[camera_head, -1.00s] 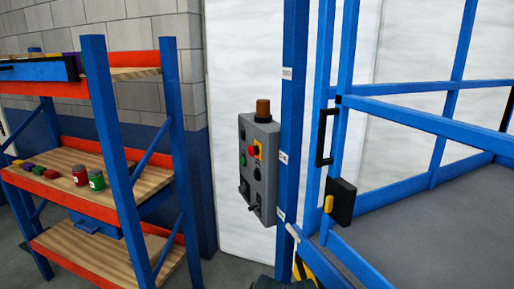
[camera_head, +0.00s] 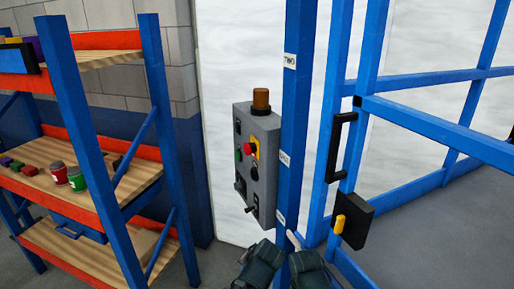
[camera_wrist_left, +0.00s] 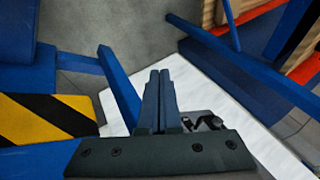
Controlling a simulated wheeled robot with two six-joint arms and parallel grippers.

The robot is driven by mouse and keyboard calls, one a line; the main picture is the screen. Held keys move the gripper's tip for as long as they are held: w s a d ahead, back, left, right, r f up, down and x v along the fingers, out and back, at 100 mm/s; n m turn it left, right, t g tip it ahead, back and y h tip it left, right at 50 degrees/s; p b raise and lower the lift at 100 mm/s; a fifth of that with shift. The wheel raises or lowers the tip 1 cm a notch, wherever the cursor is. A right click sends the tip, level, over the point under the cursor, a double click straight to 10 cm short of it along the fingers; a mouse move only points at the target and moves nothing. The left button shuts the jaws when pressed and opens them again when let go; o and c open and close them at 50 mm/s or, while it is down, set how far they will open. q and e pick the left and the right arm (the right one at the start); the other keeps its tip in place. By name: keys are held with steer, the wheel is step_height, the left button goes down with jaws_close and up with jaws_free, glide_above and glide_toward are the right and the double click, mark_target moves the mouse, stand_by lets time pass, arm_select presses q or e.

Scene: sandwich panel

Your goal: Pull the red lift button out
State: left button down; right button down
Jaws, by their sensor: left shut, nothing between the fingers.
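The red button (camera_head: 248,148) sits on a yellow backing on the grey control panel (camera_head: 265,190), which is fixed beside the blue post in the head view. A green button (camera_head: 239,155) and black knobs are near it. The red button's face is clear of any gripper. In the left wrist view my left gripper (camera_wrist_left: 160,75) is shut and empty. Part of a grey box with black knobs (camera_wrist_left: 208,122) shows behind its fingers; the red button is not visible there.
A blue and orange shelf (camera_head: 70,80) with jars and small blocks stands at the left. Dark arm parts of mine show at the bottom.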

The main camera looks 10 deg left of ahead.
arm_select(q)
steer(key=w+a+r+m+t+y+p, duration=0.1)
steer(key=w+a+r+t+p, duration=0.15)
steer(key=w+r, duration=0.3)
steer(key=w+a+r+m+t+y+p, duration=0.1)
steer(key=w+r+m+t, duration=0.2)
steer(key=r, duration=0.4)
steer(key=m+t+h+p, duration=0.4)
steer(key=m+t+p, duration=0.1)
steer(key=m+t, duration=0.2)
glide_toward(255, 148)
steer(key=s, duration=0.4)
steer(key=shift+d+r, duration=0.15)
steer(key=shift+d, duration=0.4)
steer(key=shift+y, duration=0.3)
steer(key=w, duration=0.3)
steer(key=w+a, duration=0.1)
steer(key=w, duration=0.6)
steer(key=shift+a+b, duration=0.3)
steer(key=shift+b, duration=0.05)
steer(key=shift+s, duration=0.1)
